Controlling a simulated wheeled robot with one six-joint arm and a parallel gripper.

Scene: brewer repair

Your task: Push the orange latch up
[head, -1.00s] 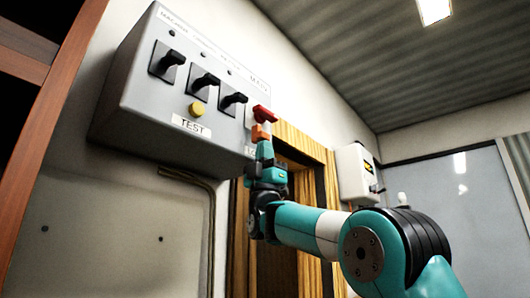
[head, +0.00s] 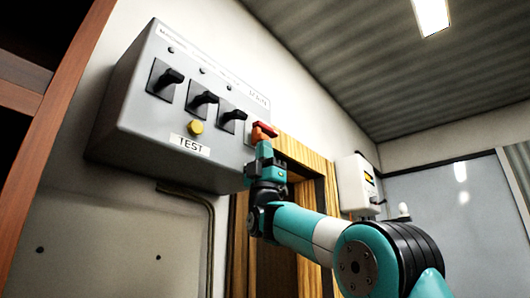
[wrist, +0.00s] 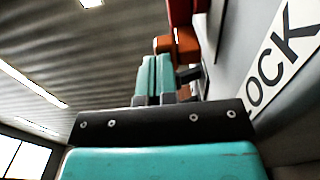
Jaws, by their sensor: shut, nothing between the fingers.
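The orange latch (head: 259,136) is at the lower right of the grey switch box, just below a red lever (head: 266,129). In the wrist view the orange latch (wrist: 187,45) lies just beyond my fingertips, with the red lever (wrist: 180,12) above it. My gripper (head: 264,147) is shut and empty, pointing up right under the latch. In the wrist view its teal fingers (wrist: 155,70) are together. The fingertips look to touch or nearly touch the latch; I cannot tell which.
The grey box (head: 140,110) carries three black switches, a yellow button (head: 196,127) and a TEST label (head: 189,145). A label ending in OCK (wrist: 283,55) is right of my fingers in the wrist view. A white wall unit (head: 352,187) hangs farther right. A conduit runs below the box.

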